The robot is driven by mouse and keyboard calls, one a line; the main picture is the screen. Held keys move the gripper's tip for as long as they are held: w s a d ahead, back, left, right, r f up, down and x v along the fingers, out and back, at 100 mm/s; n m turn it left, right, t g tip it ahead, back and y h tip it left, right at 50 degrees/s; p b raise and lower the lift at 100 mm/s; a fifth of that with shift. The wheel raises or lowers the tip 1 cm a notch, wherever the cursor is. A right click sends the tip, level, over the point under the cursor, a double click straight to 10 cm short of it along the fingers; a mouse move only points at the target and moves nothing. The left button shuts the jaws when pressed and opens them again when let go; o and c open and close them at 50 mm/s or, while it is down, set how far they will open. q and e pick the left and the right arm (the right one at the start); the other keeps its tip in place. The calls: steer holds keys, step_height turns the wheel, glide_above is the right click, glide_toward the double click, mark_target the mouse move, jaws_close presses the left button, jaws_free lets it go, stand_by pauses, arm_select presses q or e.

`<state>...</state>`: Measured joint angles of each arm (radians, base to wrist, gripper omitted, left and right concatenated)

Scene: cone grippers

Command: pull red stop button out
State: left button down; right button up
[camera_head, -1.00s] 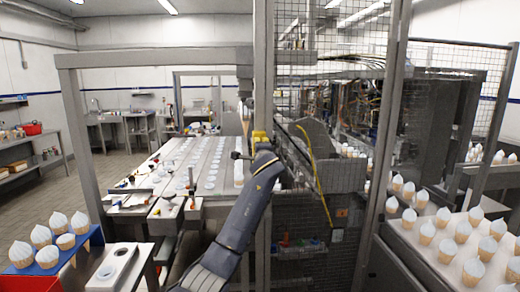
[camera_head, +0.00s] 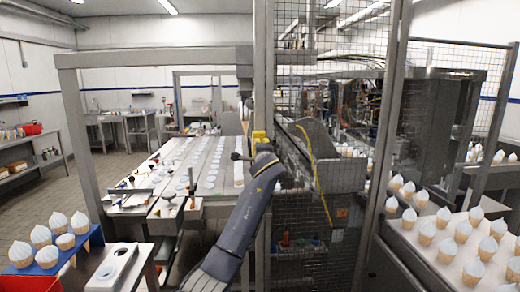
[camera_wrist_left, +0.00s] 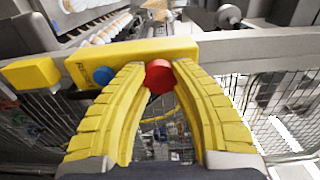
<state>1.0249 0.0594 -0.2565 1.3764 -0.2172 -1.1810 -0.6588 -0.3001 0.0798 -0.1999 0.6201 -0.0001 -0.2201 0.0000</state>
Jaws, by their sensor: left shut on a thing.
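The red stop button (camera_wrist_left: 159,76) sits on the front of a yellow control box (camera_wrist_left: 130,52) in the left wrist view, beside a blue button (camera_wrist_left: 103,76). My left gripper's (camera_wrist_left: 160,67) yellow ribbed fingers are shut on the red button, one fingertip on each side of it. Whether the button is pushed in or out cannot be told. In the head view my left arm reaches up to a small yellow patch (camera_head: 258,137) by the frame post; the button is not discernible there. My right gripper is not in view.
A wire mesh guard (camera_head: 300,215) and metal posts stand right beside my left arm. A conveyor table (camera_head: 205,165) with rows of pale discs lies to the left. Ice cream cones stand on a table (camera_head: 425,255) at the right and in a blue holder (camera_head: 50,260) at the left.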

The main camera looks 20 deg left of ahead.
arm_select(q)
steer(key=shift+s+d, duration=0.2)
steer(key=shift+s, duration=0.15)
stand_by(0.3)
steer(key=c, duration=2.2)
jaws_free()
steer(key=c, duration=1)
jaws_free()
steer(key=shift+v, duration=3.5)
steer(key=shift+a, duration=0.1)
